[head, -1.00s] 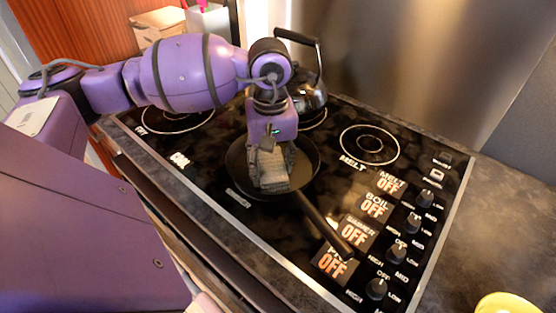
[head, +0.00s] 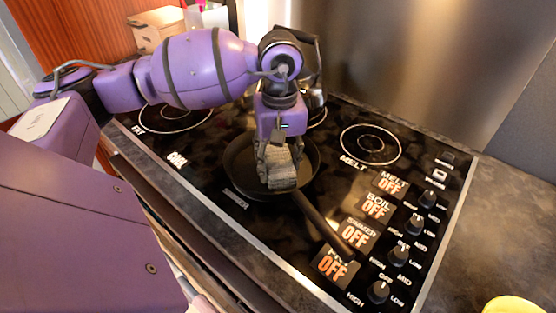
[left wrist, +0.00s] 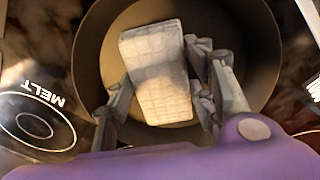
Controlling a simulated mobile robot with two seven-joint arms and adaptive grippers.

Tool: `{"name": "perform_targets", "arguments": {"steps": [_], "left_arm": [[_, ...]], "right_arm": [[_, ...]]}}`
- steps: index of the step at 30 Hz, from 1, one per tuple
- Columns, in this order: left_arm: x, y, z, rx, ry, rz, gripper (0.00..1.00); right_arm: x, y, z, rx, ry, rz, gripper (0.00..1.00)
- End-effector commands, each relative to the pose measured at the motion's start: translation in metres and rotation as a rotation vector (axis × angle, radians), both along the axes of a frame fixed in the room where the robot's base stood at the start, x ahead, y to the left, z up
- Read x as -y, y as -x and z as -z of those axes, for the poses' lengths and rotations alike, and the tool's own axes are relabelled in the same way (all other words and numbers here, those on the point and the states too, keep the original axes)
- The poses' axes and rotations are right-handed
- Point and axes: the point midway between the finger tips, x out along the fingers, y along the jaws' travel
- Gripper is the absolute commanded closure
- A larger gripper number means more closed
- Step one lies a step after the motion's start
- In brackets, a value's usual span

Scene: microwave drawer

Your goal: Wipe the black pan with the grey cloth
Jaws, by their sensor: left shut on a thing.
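The black pan (head: 239,169) sits on the front part of the stovetop in the head view, its handle pointing to the lower right. It also fills much of the left wrist view (left wrist: 95,45). My left gripper (head: 280,160) points down over the pan, shut on the grey cloth (head: 282,177). In the left wrist view the cloth (left wrist: 158,70) is a folded, light grey block between the fingers, over the pan's inside. I cannot tell for sure whether the cloth touches the pan's bottom. My right gripper is not in view.
A dark kettle (head: 314,85) stands at the back burner behind my left wrist. Control knobs (head: 398,255) line the stove's right side. A yellow object (head: 512,305) lies at the lower right corner. A wooden box (head: 155,28) is at the back left.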

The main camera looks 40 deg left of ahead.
Motion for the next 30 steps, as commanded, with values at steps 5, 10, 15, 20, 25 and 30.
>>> {"name": "perform_targets", "arguments": {"steps": [5, 10, 15, 20, 25, 30], "left_arm": [[0.001, -0.001, -0.006, 0.003, 0.001, 0.000, 0.97], [0.000, 0.000, -0.010, 0.001, 0.000, 0.000, 0.97], [-0.010, 0.004, -0.009, -0.001, -0.001, -0.002, 0.97], [-0.019, 0.007, -0.010, 0.000, 0.000, 0.000, 0.97], [-0.019, 0.007, -0.018, 0.004, 0.001, 0.001, 0.97], [-0.019, 0.006, -0.035, 0.005, 0.001, 0.000, 0.97]], "right_arm": [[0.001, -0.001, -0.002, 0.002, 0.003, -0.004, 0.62], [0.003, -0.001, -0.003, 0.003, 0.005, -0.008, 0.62], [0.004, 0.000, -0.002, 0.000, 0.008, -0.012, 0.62], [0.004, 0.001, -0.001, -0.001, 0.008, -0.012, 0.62], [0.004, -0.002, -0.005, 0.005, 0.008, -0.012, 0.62], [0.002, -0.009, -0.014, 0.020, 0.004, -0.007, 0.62]]}}
